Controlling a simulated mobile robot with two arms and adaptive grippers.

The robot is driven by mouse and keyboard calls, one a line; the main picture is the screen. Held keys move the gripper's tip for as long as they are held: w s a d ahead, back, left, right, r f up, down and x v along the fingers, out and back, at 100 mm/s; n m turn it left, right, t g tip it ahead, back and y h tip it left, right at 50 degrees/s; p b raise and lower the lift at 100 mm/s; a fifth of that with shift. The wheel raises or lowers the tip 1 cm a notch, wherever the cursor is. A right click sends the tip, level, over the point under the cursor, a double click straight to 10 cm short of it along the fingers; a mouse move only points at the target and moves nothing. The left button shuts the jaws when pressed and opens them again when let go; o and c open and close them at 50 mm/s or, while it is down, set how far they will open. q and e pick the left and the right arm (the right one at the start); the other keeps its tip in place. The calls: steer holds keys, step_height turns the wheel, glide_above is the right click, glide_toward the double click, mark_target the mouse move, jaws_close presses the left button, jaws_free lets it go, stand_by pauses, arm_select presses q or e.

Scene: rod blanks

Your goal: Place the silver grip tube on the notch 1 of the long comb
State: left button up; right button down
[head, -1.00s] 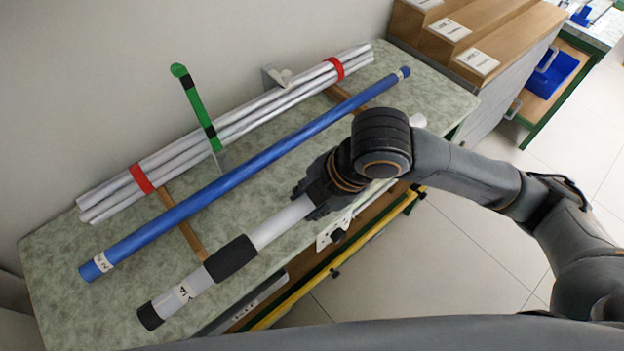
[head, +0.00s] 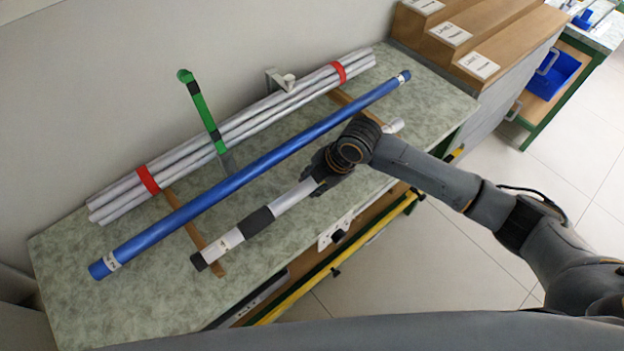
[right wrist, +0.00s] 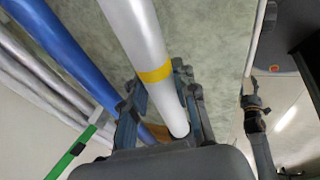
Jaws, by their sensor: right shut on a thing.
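The silver grip tube (head: 292,196) has a black sleeve, a white label and a black end cap. My right gripper (head: 318,178) is shut around it; the right wrist view also shows the tube (right wrist: 135,30), with a yellow band, between the fingers (right wrist: 165,105). Its far end shows past my wrist. Its capped end overlaps the near end of a brown wooden strip (head: 207,246); I cannot tell whether they touch. A second strip (head: 345,97) lies farther right. These strips may be the long comb; no notch numbers are readable.
A blue tube (head: 240,178) lies across both strips, between the held tube and a silver bundle (head: 240,115) with red bands. A green post (head: 203,112) rises near the bundle. Labelled wooden steps (head: 480,65) stand at the right. The table's near left (head: 140,305) is clear.

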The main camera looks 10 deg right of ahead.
steer(key=shift+f, duration=0.15)
steer(key=shift+f, duration=0.4)
steer(key=c, duration=1)
jaws_free()
steer(key=shift+c, duration=0.2)
steer(key=shift+r, duration=0.25)
steer(key=b+v, duration=0.1)
steer(key=v, duration=1.1)
steer(key=shift+r, duration=0.25)
steer(key=shift+s, duration=0.1)
